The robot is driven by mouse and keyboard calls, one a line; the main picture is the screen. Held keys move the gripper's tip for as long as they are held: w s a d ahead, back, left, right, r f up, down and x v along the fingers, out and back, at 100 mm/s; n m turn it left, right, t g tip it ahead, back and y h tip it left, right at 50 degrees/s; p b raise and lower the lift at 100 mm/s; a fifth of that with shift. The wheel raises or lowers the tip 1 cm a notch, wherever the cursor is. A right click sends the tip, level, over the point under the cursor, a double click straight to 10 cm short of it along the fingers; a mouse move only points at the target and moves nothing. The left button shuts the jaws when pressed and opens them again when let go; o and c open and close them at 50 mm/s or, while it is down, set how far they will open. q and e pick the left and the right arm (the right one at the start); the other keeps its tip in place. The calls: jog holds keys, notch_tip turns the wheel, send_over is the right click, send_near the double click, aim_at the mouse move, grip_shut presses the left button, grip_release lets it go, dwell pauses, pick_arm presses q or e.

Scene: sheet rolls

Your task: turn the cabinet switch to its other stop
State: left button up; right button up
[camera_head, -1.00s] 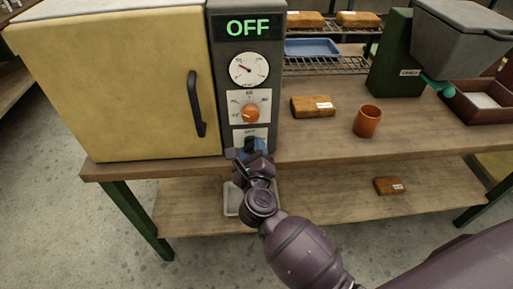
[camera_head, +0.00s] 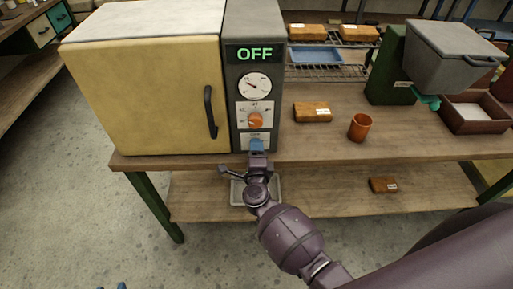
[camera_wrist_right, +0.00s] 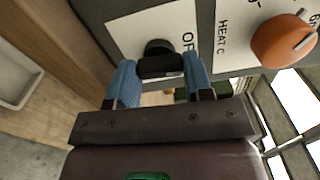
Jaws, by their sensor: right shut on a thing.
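The cabinet (camera_head: 150,85) is a cream oven with a grey control panel (camera_head: 237,85) at its right side. Its green display (camera_head: 255,54) reads OFF. The black switch (camera_wrist_right: 160,60) sits low on the panel, on a white label, below the orange dial (camera_head: 256,120). My right gripper (camera_head: 257,146) is at the panel's foot, and its blue fingertips are shut on the switch, one on each side in the right wrist view (camera_wrist_right: 160,80). In the head view the fingers hide the switch. Only small blue tips of my left gripper (camera_head: 112,287) show at the bottom edge.
The orange dial is close above the switch. A grey tray (camera_head: 268,190) lies on the lower shelf. A hopper machine (camera_head: 390,70) stands farther right.

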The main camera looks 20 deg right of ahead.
jog(key=shift+n+p, duration=0.3)
jog(key=shift+n, duration=0.1)
jog(key=o, duration=0.9)
jog(key=v, duration=1.1)
jog(key=shift+w, duration=0.1)
